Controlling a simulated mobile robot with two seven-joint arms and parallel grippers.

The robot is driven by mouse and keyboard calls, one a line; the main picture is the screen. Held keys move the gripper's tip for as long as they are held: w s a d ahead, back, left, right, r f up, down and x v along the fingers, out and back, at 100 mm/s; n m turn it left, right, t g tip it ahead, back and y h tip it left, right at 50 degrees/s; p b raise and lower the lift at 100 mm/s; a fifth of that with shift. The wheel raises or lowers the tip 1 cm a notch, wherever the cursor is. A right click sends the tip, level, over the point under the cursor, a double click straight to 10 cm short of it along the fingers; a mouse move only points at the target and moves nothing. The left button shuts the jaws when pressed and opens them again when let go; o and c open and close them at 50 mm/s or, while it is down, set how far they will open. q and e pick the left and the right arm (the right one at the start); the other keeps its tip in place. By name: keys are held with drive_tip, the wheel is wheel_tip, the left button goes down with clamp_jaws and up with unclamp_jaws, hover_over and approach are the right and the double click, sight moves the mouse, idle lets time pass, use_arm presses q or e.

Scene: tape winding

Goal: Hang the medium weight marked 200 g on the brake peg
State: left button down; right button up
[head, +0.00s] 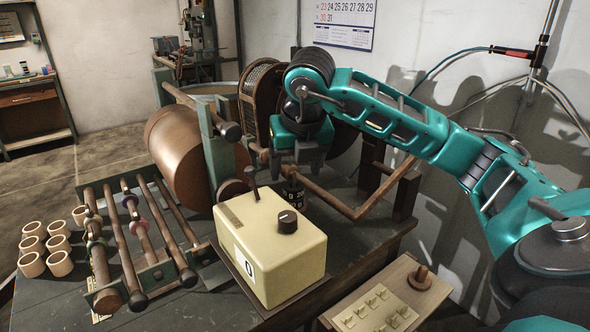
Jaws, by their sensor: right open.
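My right gripper (298,170) reaches in from the right on the teal arm, pointing down, its two dark fingers apart. A small dark cylinder with white markings (293,197) shows just below the fingers, behind the cream control box; it looks like a weight, but its marking is too small to read surely. Its lower part is hidden by the box, and I cannot tell what it hangs on or whether the fingers touch it. The brake peg cannot be made out clearly. My left gripper is not in view.
The cream box (270,245) with a black knob stands in front. A copper-coloured drum (185,150) is behind. A rod rack (140,240) and several small cups (45,245) are at left. A wooden board (385,300) with small pieces is at front right.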

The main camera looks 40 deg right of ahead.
drive_tip(key=p+v, duration=0.2)
drive_tip(key=v, duration=0.9)
drive_tip(key=shift+p, duration=0.3)
drive_tip(key=shift+a, duration=0.1)
